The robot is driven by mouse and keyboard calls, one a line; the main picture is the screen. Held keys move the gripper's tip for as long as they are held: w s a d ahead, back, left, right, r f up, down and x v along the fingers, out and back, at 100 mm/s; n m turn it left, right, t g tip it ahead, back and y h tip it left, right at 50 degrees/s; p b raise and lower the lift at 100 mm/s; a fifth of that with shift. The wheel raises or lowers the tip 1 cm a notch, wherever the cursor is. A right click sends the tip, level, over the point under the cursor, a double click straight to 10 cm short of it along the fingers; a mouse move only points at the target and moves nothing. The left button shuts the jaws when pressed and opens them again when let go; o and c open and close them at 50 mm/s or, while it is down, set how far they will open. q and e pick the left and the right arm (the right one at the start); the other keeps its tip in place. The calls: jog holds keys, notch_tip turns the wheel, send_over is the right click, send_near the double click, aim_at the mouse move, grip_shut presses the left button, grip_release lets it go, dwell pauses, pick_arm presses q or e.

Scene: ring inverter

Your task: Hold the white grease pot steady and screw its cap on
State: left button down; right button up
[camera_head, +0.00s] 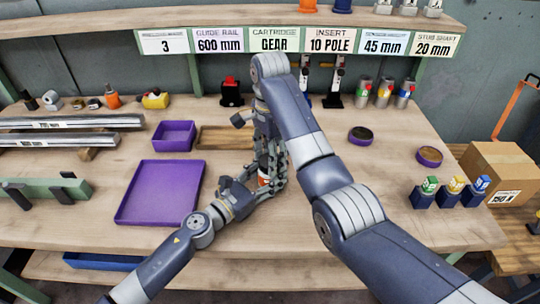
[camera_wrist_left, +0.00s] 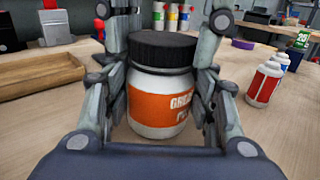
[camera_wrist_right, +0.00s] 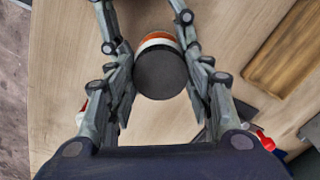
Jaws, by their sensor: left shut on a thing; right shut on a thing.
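The white grease pot (camera_wrist_left: 165,104) has an orange label and stands upright on the bench. It shows as a small orange and white patch in the head view (camera_head: 264,181). My left gripper (camera_head: 260,186) is shut on the pot, with a finger on each side. The black cap (camera_wrist_left: 162,50) sits level on the pot's top. The right wrist view shows the cap (camera_wrist_right: 161,74) from above. My right gripper (camera_wrist_right: 160,78) reaches down and is shut on the cap. How far the thread is engaged cannot be seen.
A purple tray (camera_head: 121,191) lies left of the pot. A wooden tray (camera_head: 206,138) and a smaller purple bin (camera_head: 174,123) stand behind it.

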jog(key=m, duration=0.3)
jog(key=o, duration=0.7)
jog(key=shift+c, duration=0.5)
